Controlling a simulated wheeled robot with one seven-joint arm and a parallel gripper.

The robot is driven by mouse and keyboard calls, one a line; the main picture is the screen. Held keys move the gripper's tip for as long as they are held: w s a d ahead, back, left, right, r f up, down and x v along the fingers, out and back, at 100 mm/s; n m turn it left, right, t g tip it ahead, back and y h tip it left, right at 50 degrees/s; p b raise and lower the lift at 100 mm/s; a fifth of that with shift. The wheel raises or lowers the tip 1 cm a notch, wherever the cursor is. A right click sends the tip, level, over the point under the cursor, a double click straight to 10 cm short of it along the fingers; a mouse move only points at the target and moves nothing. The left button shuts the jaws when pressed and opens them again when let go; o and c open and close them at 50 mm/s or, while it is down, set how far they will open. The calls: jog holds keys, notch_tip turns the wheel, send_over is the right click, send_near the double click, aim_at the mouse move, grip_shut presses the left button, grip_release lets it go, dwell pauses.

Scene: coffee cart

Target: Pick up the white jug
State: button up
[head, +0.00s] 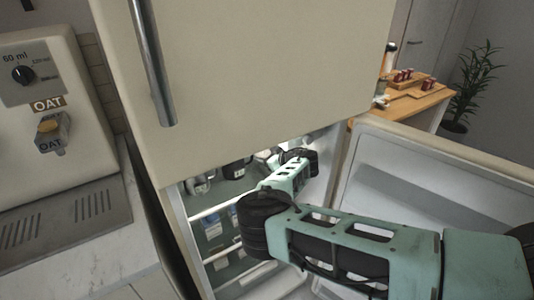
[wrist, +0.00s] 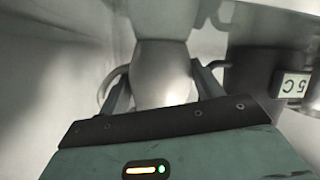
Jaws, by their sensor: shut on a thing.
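In the wrist view the white jug (wrist: 163,78) stands between the two fingers of my gripper (wrist: 163,92), with a curved handle showing at its left. The fingers are shut on the sides of its body. A pale block-like shape covers its upper part in this view. In the head view my arm reaches through the open lower door of the fridge. The gripper's fingers and the jug are too hidden there to make out clearly.
Inside the fridge, a dark jug (wrist: 250,72) with a "5 C" tag (wrist: 292,85) stands close at the right. Cartons (head: 212,226) fill a lower shelf. The open fridge door (head: 430,185) is at the right, and the upper door (head: 250,60) overhangs the opening.

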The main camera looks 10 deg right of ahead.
jog(key=shift+r, duration=0.15)
jog(key=shift+r, duration=0.5)
jog(key=shift+s+r, duration=0.15)
jog(key=s+b, duration=0.2)
jog(key=s, duration=1.5)
jog(key=shift+s+a+b, duration=0.3)
jog(key=shift+a+b, duration=0.05)
jog(key=shift+b, duration=0.05)
dwell(0.6)
